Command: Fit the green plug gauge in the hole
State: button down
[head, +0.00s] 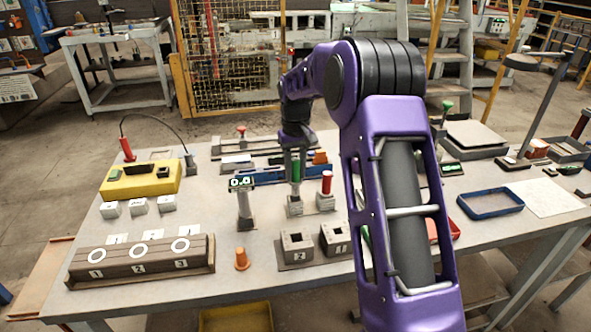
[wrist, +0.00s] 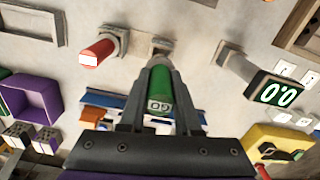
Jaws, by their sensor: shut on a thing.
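The green plug gauge (head: 295,170), marked GO in the wrist view (wrist: 158,103), is upright between the fingers of my gripper (head: 296,156). My gripper (wrist: 160,72) is shut on it. Its lower end is at a small grey stand (head: 295,207); I cannot tell whether it still sits in the stand. Two grey blocks with dark square openings, a left one (head: 297,247) and a right one (head: 334,238), stand in front, nearer the table's front edge. A brown block (head: 140,262) at the front left has white rings numbered 1, 2 and 3.
A red gauge (head: 327,183) stands close to the right of the green one. A post with a digital display (head: 242,184) stands close to its left. An orange cone (head: 241,259), a yellow box (head: 140,182) and a blue tray (head: 491,203) are also on the table.

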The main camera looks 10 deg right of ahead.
aim_at(295, 195)
jog(key=shift+f+b, duration=1.3)
jog(key=shift+f, duration=1.25)
dwell(0.4)
jog(key=c, duration=0.5)
grip_release()
notch_tip(295, 195, up, 18)
jog(key=shift+f+p, duration=0.25)
jog(key=shift+p, duration=0.75)
